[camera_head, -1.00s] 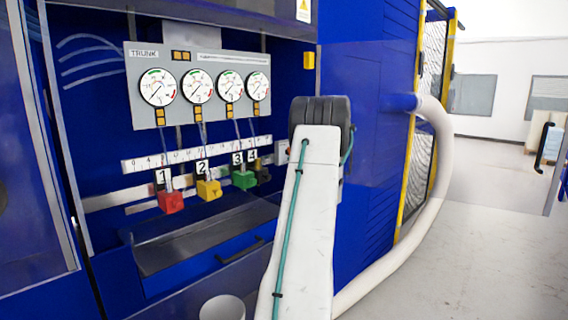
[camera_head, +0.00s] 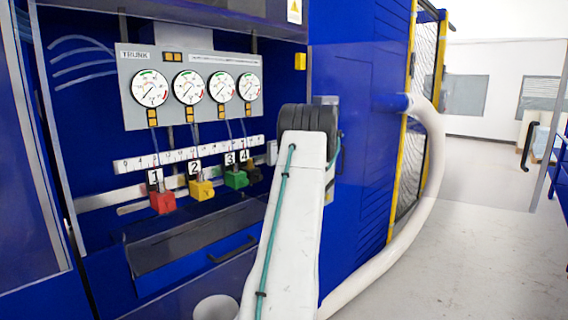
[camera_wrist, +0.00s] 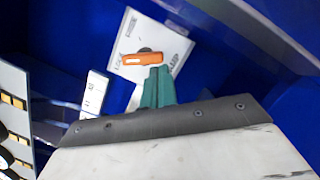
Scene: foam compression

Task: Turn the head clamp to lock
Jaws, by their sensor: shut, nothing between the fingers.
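The head clamp shows in the wrist view as an orange lever (camera_wrist: 141,59) on a pale plate (camera_wrist: 172,46). The lever lies nearly level in the picture. The plate carries the word LOCK at its left and partly legible lettering at its right. My gripper (camera_wrist: 158,74) shows as teal fingers, shut and empty, just below the right part of the lever. I cannot tell whether the fingertips touch it. In the head view my arm hides the gripper and the clamp lever.
A gauge panel (camera_head: 218,113) hangs in the blue cabinet, left of my arm. Below it are a numbered scale (camera_head: 130,164) and red (camera_head: 162,202), yellow (camera_head: 201,190) and green (camera_head: 236,179) blocks. A thick white hose (camera_head: 436,150) curves at the right. Open floor (camera_head: 480,260) lies beyond.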

